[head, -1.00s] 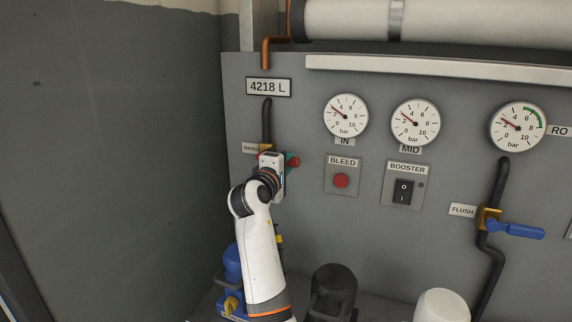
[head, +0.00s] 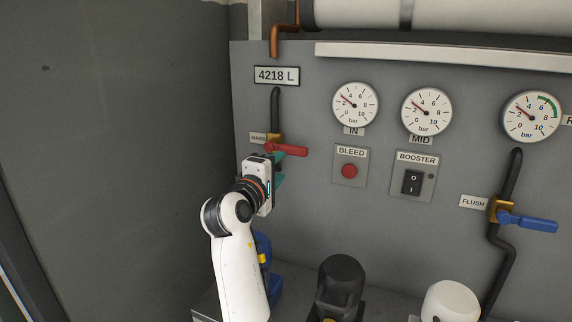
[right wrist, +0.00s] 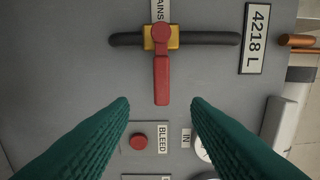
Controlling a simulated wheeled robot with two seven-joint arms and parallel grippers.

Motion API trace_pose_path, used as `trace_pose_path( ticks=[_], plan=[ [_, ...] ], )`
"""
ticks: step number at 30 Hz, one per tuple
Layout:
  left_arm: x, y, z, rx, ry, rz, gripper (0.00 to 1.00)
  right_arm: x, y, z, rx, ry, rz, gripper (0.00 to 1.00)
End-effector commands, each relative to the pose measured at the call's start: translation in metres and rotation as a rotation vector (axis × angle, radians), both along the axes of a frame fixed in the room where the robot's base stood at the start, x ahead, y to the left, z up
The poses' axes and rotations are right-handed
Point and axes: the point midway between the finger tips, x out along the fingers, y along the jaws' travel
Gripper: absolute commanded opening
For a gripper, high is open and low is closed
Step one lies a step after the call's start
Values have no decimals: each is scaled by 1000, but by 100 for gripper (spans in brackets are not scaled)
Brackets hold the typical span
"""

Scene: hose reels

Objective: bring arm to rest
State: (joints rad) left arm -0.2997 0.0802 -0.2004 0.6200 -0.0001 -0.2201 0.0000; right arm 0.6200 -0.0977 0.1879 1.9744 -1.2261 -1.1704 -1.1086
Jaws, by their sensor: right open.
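My right arm reaches up in the head view, and its gripper (head: 279,167) is in front of the panel, just below the red valve handle (head: 290,150). In the right wrist view the two green fingers (right wrist: 160,104) are spread wide with nothing between them. The red handle (right wrist: 161,82) lies beyond the fingertips, clear of them. It is fixed to a brass valve (right wrist: 174,38) on a black pipe, and in the head view it points right, across the pipe. My left gripper is in neither view.
The grey panel (head: 310,220) carries dial gauges, a red BLEED button (head: 349,171), a BOOSTER switch (head: 412,182) and a blue FLUSH handle (head: 528,222). A black housing (head: 342,280) and a white one (head: 450,300) stand below. A bare wall is at left.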

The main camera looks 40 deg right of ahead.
Motion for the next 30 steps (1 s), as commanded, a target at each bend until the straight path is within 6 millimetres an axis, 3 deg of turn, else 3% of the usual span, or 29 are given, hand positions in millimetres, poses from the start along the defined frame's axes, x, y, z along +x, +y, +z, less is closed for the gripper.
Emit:
trace_pose_path(
  ticks=[6,24,28,30],
  plan=[
    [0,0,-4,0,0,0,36,-8,18,-1,1,-1,0,44],
    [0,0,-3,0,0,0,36,-8,19,-2,4,-1,2,44],
    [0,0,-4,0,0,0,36,-8,24,-29,53,-15,46,44],
    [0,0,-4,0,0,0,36,-9,30,-62,124,-31,96,44]
  ],
)
